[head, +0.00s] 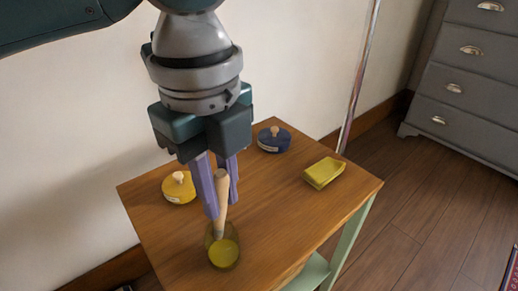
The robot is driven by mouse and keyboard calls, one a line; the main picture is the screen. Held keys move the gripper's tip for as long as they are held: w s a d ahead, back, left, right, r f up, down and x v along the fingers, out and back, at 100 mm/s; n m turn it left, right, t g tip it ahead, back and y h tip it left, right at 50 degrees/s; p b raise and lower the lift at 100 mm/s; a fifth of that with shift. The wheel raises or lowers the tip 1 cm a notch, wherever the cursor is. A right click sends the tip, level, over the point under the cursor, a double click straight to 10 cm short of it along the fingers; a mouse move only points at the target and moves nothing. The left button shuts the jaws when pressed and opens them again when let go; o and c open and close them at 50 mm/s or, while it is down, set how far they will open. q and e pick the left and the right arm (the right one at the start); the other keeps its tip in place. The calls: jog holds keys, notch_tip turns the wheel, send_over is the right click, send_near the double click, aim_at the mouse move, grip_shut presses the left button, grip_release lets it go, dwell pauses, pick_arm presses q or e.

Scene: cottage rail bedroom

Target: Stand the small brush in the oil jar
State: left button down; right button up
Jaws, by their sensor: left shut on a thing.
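My left gripper (222,206) points down over the small table, its purple fingers shut on the small brush (221,190). The brush has a pale wooden handle and is nearly upright, its handle end up between the fingers. The oil jar (223,252) is a small clear vessel with yellow oil, standing near the table's front left edge. The brush's lower end overlaps the jar's mouth in the head view; the bristles are hard to make out, and I cannot tell how deep they reach. My right gripper is not in view.
The wooden table (285,222) also holds a yellow round pot with a knob (180,188), a dark blue one (273,140) and a yellow-green block or dish (324,173). The table's right middle is clear. A wall is behind; a grey drawer chest (465,75) stands at right.

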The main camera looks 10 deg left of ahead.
aim_at(223, 220)
pick_arm(q)
jog(key=shift+f, duration=2.1)
jog(key=c, duration=0.8)
grip_release()
